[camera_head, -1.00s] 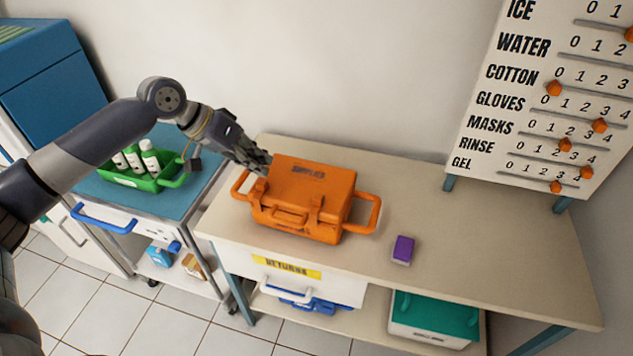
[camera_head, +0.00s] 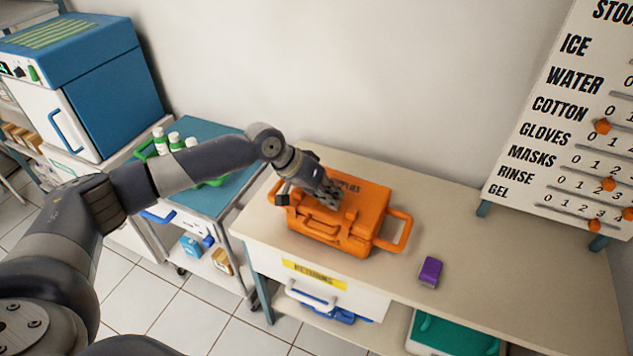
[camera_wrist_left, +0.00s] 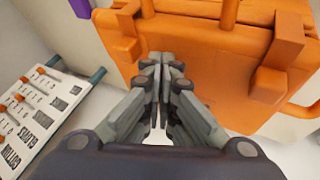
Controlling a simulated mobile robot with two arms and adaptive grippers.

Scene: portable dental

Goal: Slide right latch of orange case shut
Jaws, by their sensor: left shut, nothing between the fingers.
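The orange case (camera_head: 368,202) stands on the beige counter with its lid down. Its right front latch (camera_head: 351,219) shows as a block on the front; whether it is slid shut cannot be told. My left gripper (camera_head: 331,203) is over the top of the case, fingers together and empty. It hides part of the lid and its lettering. In the left wrist view the shut fingertips (camera_wrist_left: 162,62) are over or close to the orange lid (camera_wrist_left: 200,50); contact cannot be told. Two latch blocks show there, one at right (camera_wrist_left: 267,86), one at upper left (camera_wrist_left: 127,22). My right gripper is not in view.
A purple box (camera_head: 430,271) lies on the counter (camera_head: 500,270) right of the case. The case's side handle (camera_head: 396,232) sticks out toward it. A stock board (camera_head: 560,125) stands at the back right. A blue-topped cart with bottles (camera_head: 175,140) is at left.

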